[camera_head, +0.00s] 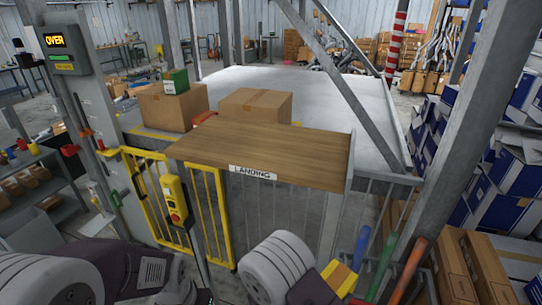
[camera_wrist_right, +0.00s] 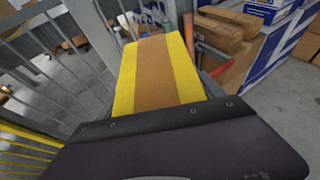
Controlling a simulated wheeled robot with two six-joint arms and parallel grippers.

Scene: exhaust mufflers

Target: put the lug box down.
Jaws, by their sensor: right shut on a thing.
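A yellow box with a brown stripe, which I take to be the lug box (camera_head: 340,277), is at the bottom of the head view, right of centre. In the right wrist view the box (camera_wrist_right: 155,75) juts forward from the dark gripper body. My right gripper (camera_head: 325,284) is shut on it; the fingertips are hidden. The box is in front of the grey railing, below the wooden landing board (camera_head: 265,155), and apart from it. My left gripper (camera_head: 150,272) shows partly at the bottom left; its fingertips cannot be made out.
The board, labelled LANDING, is bare. Behind it stand two cardboard boxes (camera_head: 255,104), one with a green box (camera_head: 175,81) on top. A yellow gate (camera_head: 208,205) with a control pendant (camera_head: 174,200) is at left. Coloured tubes (camera_head: 385,265) and cartons (camera_head: 470,262) stand at right.

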